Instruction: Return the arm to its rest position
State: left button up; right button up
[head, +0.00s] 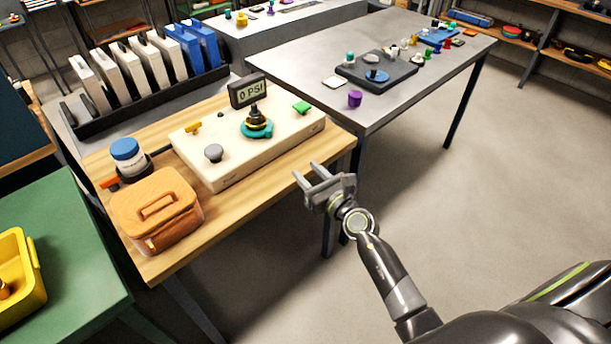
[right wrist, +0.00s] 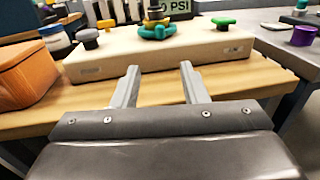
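My right gripper (head: 311,182) is in front of the wooden table's (head: 226,230) right front edge, with its two fingers apart and nothing between them. In the right wrist view its fingers (right wrist: 160,82) point toward the cream panel (right wrist: 165,57) and do not touch it. The cream panel (head: 250,150) lies on the wooden table and carries a teal and black fitting (head: 257,124), a grey knob (head: 213,153), a green piece (head: 301,107) and a small display reading 0 PSI (head: 247,90). My left gripper is not in view.
An orange case (head: 155,215) and a blue-capped jar (head: 127,155) stand at the table's left. A grey metal table (head: 390,40) with small parts is behind. A green table (head: 55,250) with a yellow bin (head: 18,275) is at left. Open floor (head: 510,170) lies to the right.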

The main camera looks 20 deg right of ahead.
jog(key=shift+w, duration=0.15)
jog(key=s+d+f+m+g+h, duration=0.25)
jog(key=s+f+m, duration=0.45)
jog(key=f, duration=0.4)
jog(key=s+d+f+m+g+h, duration=0.1)
jog(key=s+d+f+m+g, duration=0.15)
jog(key=s+f+m, duration=0.55)
jog(key=s+d+f+m+g+h, duration=0.2)
jog(key=s+d+f+m, duration=0.2)
jog(key=f+m, duration=0.75)
jog(key=s+f+m+g, duration=0.4)
jog(key=s+f+m, duration=0.2)
jog(key=s, duration=1)
jog(key=s+a+f+m+g, duration=0.1)
jog(key=s+f+m+g, duration=0.4)
jog(key=s+f, duration=0.6)
jog(key=s+m, duration=0.1)
jog(key=s, duration=0.4)
jog(key=shift+s+f+m, duration=0.25)
jog(key=shift+s+m, duration=0.05)
jog(key=shift+m, duration=0.05)
